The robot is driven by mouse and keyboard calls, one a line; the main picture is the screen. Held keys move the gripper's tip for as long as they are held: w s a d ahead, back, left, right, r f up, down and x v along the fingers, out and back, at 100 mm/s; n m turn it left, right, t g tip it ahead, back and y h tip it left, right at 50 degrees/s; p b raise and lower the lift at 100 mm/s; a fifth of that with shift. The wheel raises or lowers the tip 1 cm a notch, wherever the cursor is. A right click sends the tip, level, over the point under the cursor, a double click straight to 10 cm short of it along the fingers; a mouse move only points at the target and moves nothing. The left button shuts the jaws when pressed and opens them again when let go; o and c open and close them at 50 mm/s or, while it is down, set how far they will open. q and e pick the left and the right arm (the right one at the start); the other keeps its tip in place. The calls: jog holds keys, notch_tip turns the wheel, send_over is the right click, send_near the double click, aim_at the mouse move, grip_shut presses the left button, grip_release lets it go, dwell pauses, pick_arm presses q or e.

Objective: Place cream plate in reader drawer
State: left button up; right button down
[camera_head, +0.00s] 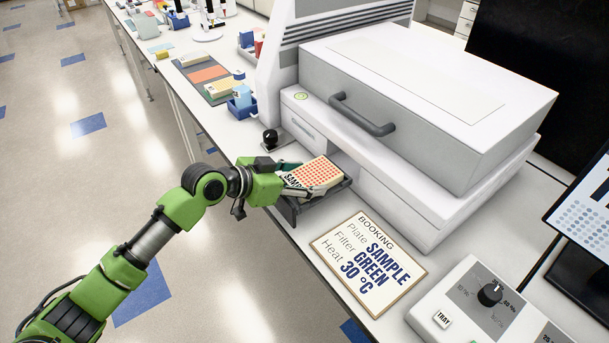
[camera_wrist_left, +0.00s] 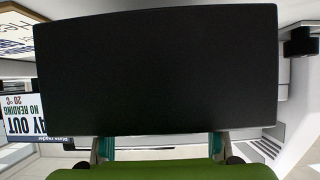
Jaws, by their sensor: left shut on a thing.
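The cream plate (camera_head: 318,172) has rows of red wells on top and a dark "SAMPLE" label on its side. My left gripper (camera_head: 290,177) is shut on its left end in the head view. The plate is over the open dark grey reader drawer (camera_head: 325,196); I cannot tell whether it rests on the drawer floor. In the left wrist view a large dark slab fills the middle, beyond the two fingers (camera_wrist_left: 160,148); I cannot tell whether it is the plate or the drawer. My right gripper is in neither view.
The white reader (camera_head: 415,100) with a grey handle stands behind the drawer. A booking card (camera_head: 368,262) reading "SAMPLE, GREEN, 30 °C" lies in front. A control box (camera_head: 485,305) with a knob is at lower right. A black-knobbed post (camera_head: 270,140) stands left of the drawer.

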pick_arm(q)
jog(key=shift+f, duration=0.1)
jog(key=o, duration=1.2)
jog(key=shift+c, duration=0.2)
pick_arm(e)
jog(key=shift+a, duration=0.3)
pick_arm(q)
jog(key=b+v, duration=0.2)
jog(key=v, duration=1)
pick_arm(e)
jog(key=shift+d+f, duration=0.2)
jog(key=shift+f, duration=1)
